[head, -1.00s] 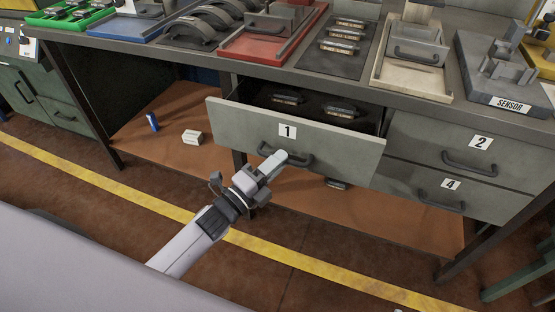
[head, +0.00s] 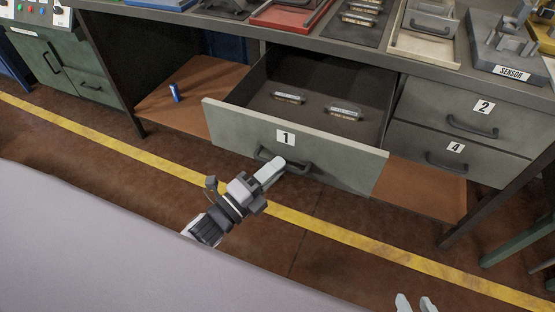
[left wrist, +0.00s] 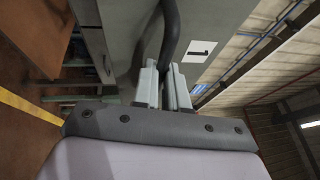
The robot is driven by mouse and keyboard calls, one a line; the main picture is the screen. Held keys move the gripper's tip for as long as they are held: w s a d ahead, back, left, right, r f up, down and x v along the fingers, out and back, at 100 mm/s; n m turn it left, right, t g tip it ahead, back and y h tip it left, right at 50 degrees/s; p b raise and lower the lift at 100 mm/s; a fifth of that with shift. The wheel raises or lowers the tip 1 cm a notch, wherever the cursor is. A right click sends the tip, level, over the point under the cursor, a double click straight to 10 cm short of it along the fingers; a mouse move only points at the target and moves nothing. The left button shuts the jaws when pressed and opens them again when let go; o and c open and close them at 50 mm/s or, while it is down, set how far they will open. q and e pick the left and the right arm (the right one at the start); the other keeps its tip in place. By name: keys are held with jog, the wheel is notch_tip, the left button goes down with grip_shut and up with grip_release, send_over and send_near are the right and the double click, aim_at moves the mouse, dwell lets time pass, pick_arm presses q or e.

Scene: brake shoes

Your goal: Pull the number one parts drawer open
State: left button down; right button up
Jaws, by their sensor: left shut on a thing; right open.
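The number one parts drawer (head: 330,157) is a grey-green drawer with a "1" label, pulled well out from under the workbench. Its inside shows, with two small dark parts with pale labels (head: 288,97) (head: 344,112) lying on the floor of it. My left gripper (head: 278,164) is shut on the drawer's dark bar handle (head: 302,170). In the left wrist view, the fingers (left wrist: 163,90) close around the handle (left wrist: 170,35), with the "1" label beside it. My right gripper (head: 416,303) shows only its fingertips at the bottom edge, open and apart from everything.
Closed drawers two (head: 484,107) and four (head: 456,147) are to the right. The workbench top (head: 420,68) carries trays and fixtures. A blue object (head: 175,92) stands on the lower shelf (head: 205,80). The floor with a yellow line (head: 110,141) is clear before the drawer.

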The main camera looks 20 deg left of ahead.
pick_arm(q)
jog(key=shift+s, duration=0.6)
jog(key=c, duration=1.2)
grip_release()
jog(key=shift+o, duration=0.2)
jog(key=shift+s+a, duration=0.1)
jog(key=v, duration=0.7)
